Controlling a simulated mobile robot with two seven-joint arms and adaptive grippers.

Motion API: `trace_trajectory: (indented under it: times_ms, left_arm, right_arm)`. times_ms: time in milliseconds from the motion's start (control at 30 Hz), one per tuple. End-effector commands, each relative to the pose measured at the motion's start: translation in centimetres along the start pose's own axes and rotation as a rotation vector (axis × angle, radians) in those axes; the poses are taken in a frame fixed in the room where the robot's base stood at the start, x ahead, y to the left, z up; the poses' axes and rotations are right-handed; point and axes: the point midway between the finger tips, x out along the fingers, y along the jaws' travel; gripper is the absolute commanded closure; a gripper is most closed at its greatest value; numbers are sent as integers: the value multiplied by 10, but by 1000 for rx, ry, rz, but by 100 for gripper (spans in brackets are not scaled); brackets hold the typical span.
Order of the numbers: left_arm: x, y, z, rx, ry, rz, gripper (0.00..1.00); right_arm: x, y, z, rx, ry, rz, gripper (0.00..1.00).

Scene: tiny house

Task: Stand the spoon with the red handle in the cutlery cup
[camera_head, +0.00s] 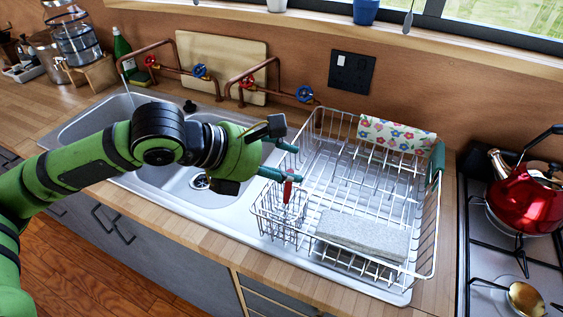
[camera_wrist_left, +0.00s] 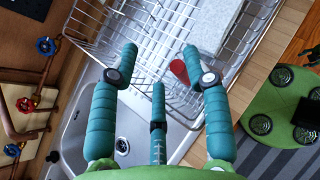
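The red-handled spoon (camera_head: 287,191) stands roughly upright in the wire cutlery cup (camera_head: 262,222) at the front left corner of the dish rack, handle up. Its lower part is hard to make out among the wires. My left gripper (camera_head: 295,163) is just above it, with its teal fingers spread apart. In the left wrist view my left gripper (camera_wrist_left: 160,62) is open, and the red handle (camera_wrist_left: 180,71) shows beside the right finger, apparently not gripped. The cup's wires (camera_wrist_left: 183,103) show below it. My right gripper is not in view.
The dish rack (camera_head: 436,235) holds a grey slab (camera_head: 362,235) and a flowered cloth (camera_head: 396,134). The sink (camera_head: 176,188) lies left, with copper pipes (camera_head: 176,70) behind. A red kettle (camera_head: 525,198) stands on the stove at right.

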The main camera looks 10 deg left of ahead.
Motion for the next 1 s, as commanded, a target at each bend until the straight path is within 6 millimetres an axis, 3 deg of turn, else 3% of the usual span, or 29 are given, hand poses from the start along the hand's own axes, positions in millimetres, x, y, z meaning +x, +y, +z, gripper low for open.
trace_trajectory:
  times_ms: [200, 333, 733, 1000]
  left_arm:
    - [-1, 0, 0, 0, 0, 1, 52]
    - [-13, 1, 0, 0, -1, 4, 52]
    - [-97, 1, -1, -1, 2, 7, 52]
    - [-118, 0, -1, -3, 1, 2, 52]
  right_arm:
    - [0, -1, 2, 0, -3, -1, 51]
    - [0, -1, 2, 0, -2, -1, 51]
    - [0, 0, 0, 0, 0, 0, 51]
    - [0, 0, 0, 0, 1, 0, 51]
